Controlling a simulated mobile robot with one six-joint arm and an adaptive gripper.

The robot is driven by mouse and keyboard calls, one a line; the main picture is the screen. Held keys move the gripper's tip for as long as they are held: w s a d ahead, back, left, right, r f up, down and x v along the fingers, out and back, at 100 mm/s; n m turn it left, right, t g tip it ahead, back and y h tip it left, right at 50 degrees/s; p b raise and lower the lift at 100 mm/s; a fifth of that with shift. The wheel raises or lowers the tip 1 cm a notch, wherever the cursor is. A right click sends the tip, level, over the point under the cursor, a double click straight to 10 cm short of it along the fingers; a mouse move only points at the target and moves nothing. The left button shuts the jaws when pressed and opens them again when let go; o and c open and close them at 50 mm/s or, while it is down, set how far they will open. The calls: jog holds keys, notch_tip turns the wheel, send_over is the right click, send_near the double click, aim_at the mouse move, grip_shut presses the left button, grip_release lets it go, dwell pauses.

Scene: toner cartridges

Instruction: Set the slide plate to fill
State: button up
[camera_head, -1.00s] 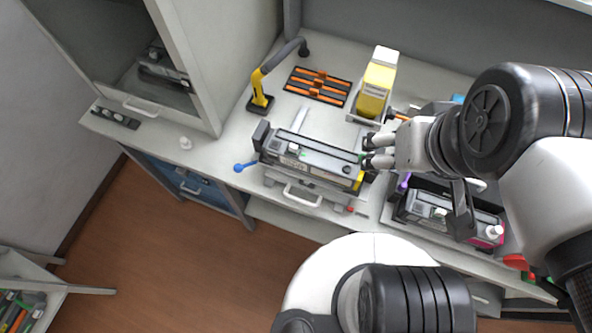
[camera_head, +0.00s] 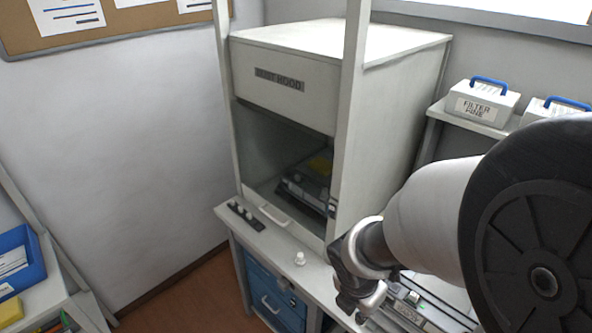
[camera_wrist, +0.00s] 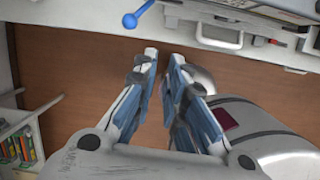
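I cannot clearly pick out the slide plate or any fill mark. A dark cartridge unit (camera_head: 408,312) on the bench is partly hidden by my arm and cut off by the lower edge in the head view. In the wrist view a blue ball-ended lever (camera_wrist: 131,20) and a light pull handle (camera_wrist: 219,38) show at the top, at the bench front. My gripper (camera_wrist: 163,54) has its fingers a narrow gap apart, empty, with floor visible between them. In the head view my gripper (camera_head: 357,305) is beside the cartridge unit, its tips unclear.
A dust hood (camera_head: 285,90) with an open front stands behind, a dark cartridge (camera_head: 308,180) inside. A white knob (camera_head: 300,258) and a black knob strip (camera_head: 245,215) are on the bench. Filter boxes (camera_head: 482,101) sit on a shelf at right.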

jog(key=shift+a+f+n, duration=0.25)
jog(key=shift+f+n, duration=0.15)
jog(key=shift+c, duration=0.6)
jog(key=shift+w+d+f+b, duration=0.1)
jog(key=shift+f+b, duration=0.25)
grip_shut()
jog(key=w+d+f+b, duration=0.1)
jog(key=f+b, duration=0.1)
jog(key=f, duration=0.1)
jog(key=w+d+f+b, duration=0.1)
jog(key=f+b, duration=0.1)
jog(key=w+d+f+b, duration=0.1)
jog(key=d+f+b, duration=0.1)
jog(key=f, duration=0.1)
jog(key=shift+w+f, duration=0.15)
jog(key=shift+f, duration=0.2)
jog(key=shift+w+d, duration=0.4)
jog(key=shift+d, duration=0.05)
jog(key=w+d+p, duration=0.6)
jog(key=d+p, duration=0.1)
jog(key=w+d+p, duration=0.3)
jog(key=w+d, duration=0.1)
jog(key=shift+d, duration=0.2)
jog(key=shift+s, duration=0.1)
jog(key=shift+a, duration=0.1)
